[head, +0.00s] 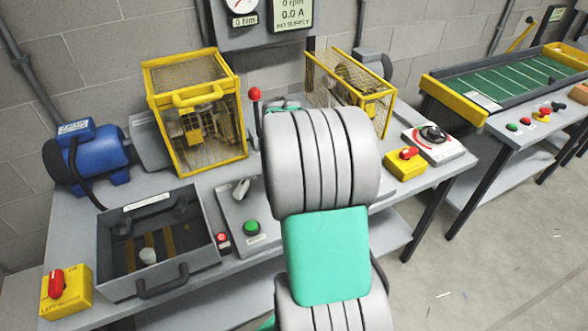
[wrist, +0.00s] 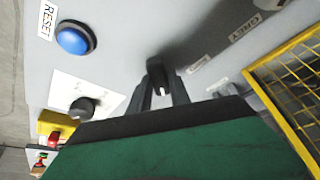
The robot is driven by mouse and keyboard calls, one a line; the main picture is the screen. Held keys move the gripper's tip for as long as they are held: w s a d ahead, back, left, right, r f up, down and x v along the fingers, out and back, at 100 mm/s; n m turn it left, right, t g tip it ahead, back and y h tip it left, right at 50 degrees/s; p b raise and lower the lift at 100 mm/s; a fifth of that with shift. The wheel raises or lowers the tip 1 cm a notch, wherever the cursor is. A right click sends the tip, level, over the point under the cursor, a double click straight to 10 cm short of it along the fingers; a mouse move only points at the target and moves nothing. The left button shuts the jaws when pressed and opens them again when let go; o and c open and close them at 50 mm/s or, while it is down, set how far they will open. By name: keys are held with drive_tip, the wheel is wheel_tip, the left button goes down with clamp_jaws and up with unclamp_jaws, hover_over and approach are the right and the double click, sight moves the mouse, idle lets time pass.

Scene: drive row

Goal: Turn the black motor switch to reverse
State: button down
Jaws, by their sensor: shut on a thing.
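In the wrist view a black switch knob (wrist: 157,72) stands on the grey panel, with a pale mark on its end. The two dark fingers of my gripper (wrist: 161,90) are on either side of it and closed on it. Small labels lie on the panel to its right, too blurred to read surely. A second black knob (wrist: 83,107) sits on a white plate to the left, apart from my fingers. In the head view my arm hides my gripper and the knob it holds.
A blue button (wrist: 73,39) marked RESET is at upper left in the wrist view. A yellow mesh cage (wrist: 285,88) is close on the right. In the head view, yellow cages (head: 196,112) and a red-knobbed lever (head: 255,96) stand on the bench. An open grey tray (head: 205,256) is at left.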

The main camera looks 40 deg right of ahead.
drive_tip(key=shift+w+r+m+g, duration=0.1)
drive_tip(key=shift+m+g, duration=0.2)
drive_tip(key=shift+m, duration=0.5)
drive_tip(key=c, duration=1.2)
unclamp_jaws()
drive_tip(key=v, duration=0.7)
drive_tip(key=shift+a+r+b, duration=0.25)
drive_tip(key=shift+r+b, duration=0.05)
drive_tip(key=shift+b, duration=0.1)
